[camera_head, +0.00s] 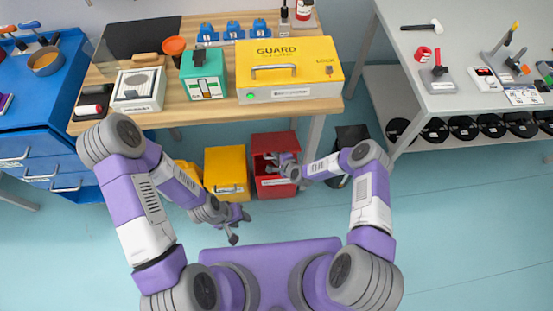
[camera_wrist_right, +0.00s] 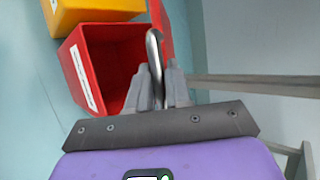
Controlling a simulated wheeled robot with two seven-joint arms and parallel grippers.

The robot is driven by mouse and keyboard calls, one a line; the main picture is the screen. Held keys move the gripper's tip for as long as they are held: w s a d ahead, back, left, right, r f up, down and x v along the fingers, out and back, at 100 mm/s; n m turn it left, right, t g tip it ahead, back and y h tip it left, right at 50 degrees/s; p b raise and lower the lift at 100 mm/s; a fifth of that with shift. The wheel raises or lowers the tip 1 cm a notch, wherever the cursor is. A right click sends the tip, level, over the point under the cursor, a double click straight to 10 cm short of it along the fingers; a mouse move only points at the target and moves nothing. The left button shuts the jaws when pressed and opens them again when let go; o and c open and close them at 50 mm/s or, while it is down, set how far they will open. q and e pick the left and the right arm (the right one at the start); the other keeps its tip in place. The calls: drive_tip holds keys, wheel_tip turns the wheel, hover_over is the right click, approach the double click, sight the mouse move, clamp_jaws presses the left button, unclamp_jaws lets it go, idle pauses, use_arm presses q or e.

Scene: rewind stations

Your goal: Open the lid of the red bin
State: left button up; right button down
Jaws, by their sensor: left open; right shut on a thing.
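The red bin (camera_head: 277,186) stands on the floor in front of the workbench. Its lid (camera_head: 275,141) is raised at the back, and the dark inside shows. In the right wrist view the red bin (camera_wrist_right: 88,75) is open at the top, with the raised lid (camera_wrist_right: 162,25) beside the opening. My right gripper (camera_head: 270,162) is over the bin, shut on the curved metal handle (camera_wrist_right: 152,45) in the wrist view. The handle's join to the lid is partly hidden. My left gripper (camera_head: 237,225) is open and empty above the floor, left of and nearer than the red bin.
A yellow bin (camera_head: 226,172) stands just left of the red bin, and a black bin (camera_head: 350,140) to its right. The workbench (camera_head: 215,107) edge is behind them and carries a yellow GUARD box (camera_head: 290,75).

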drive_tip(key=shift+w+r, duration=0.1)
drive_tip(key=c, duration=1.1)
unclamp_jaws()
drive_tip(key=p+v, duration=0.2)
drive_tip(key=v, duration=0.5)
drive_tip(key=shift+d+r, duration=0.15)
drive_tip(key=shift+d, duration=0.05)
drive_tip(key=shift+s, duration=0.25)
